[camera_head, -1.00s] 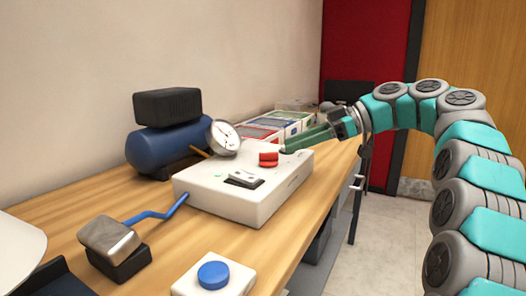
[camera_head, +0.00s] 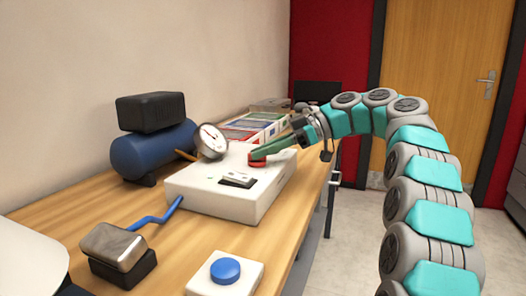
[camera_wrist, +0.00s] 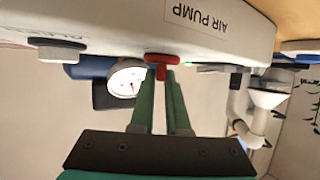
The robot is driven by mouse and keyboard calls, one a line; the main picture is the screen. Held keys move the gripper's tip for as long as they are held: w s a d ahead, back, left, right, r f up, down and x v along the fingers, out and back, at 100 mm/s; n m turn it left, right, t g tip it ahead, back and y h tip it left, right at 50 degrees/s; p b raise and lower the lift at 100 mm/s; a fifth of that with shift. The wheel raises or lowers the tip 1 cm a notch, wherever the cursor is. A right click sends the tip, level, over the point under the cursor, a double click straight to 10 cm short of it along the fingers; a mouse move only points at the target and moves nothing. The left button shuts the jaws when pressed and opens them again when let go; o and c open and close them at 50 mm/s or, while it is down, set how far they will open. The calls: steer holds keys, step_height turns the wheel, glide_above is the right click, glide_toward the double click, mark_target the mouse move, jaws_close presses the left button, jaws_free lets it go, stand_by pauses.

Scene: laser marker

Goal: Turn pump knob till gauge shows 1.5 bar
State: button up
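The red knob (camera_head: 257,162) sits on the white pump box (camera_head: 215,203), which is labelled AIR PUMP in the wrist view. My gripper (camera_head: 262,153) is at the knob. In the wrist view, the green fingers of my gripper (camera_wrist: 161,80) lie on either side of the bar of the red knob (camera_wrist: 161,70). I cannot tell whether they press on it. The round white gauge (camera_head: 209,141) stands at the box's back left; it also shows in the wrist view (camera_wrist: 127,83). Its needle is too small to read.
A blue tank (camera_head: 153,150) with a black block stands left of the gauge. A blue button (camera_head: 225,270) and a metal-topped block (camera_head: 112,246) are in front. Coloured boxes (camera_head: 255,127) lie behind the pump. Bare wood lies left of the box.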

jaws_close()
steer(key=shift+f+b, duration=0.15)
steer(key=shift+b, duration=0.45)
